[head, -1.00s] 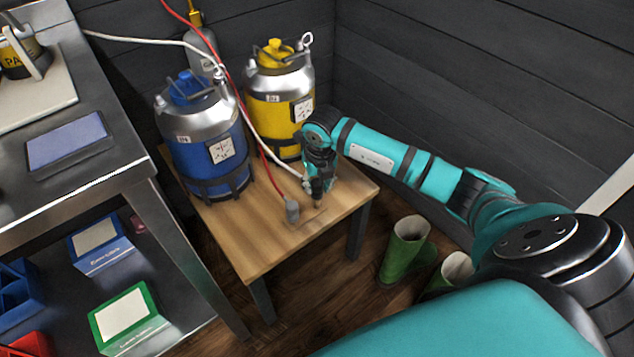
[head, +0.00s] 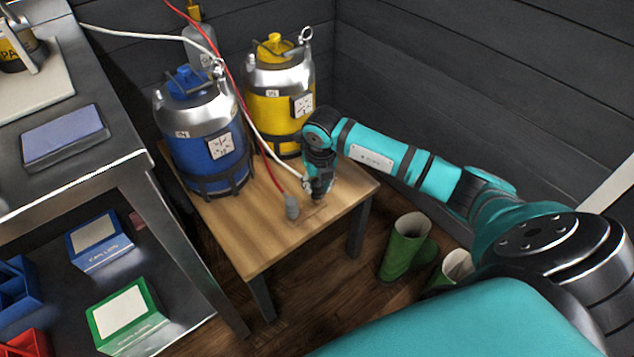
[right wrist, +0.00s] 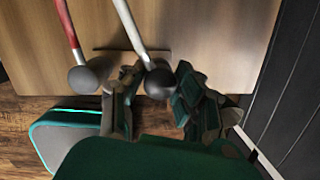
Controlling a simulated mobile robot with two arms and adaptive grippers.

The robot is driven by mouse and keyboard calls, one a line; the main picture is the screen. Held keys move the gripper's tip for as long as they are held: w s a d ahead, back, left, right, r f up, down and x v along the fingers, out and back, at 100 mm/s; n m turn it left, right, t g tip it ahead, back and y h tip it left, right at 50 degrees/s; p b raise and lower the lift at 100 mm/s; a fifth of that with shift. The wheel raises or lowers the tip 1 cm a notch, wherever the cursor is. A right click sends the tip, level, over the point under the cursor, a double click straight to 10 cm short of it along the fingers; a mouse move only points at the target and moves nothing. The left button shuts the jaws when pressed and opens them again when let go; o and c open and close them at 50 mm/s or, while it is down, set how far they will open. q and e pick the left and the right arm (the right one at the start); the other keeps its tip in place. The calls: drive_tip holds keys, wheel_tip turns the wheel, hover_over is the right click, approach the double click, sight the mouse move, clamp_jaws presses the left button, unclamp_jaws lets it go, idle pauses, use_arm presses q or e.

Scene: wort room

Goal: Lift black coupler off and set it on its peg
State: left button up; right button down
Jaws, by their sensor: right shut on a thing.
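My right gripper (head: 317,198) points down over the front right of the wooden table. In the right wrist view, its fingers (right wrist: 157,100) are shut on a dark, rounded coupler (right wrist: 159,82) at the end of a white hose (right wrist: 130,22). I take this as the black coupler; in the head view the gripper mostly hides it. A second grey coupler (head: 292,206), on a red hose (head: 272,172), stands just left of the gripper; it also shows in the right wrist view (right wrist: 86,77). I cannot make out a peg. My left gripper is out of view.
A blue keg (head: 207,155) and a yellow keg (head: 267,112) stand on the back of the wooden table (head: 245,245). Green boots (head: 405,245) are on the floor to the right. A metal workbench (head: 75,190) is at the left. The table's front is clear.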

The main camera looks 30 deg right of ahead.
drive_tip(key=shift+f, duration=0.45)
idle(0.9)
drive_tip(key=shift+c, duration=1.7)
unclamp_jaws()
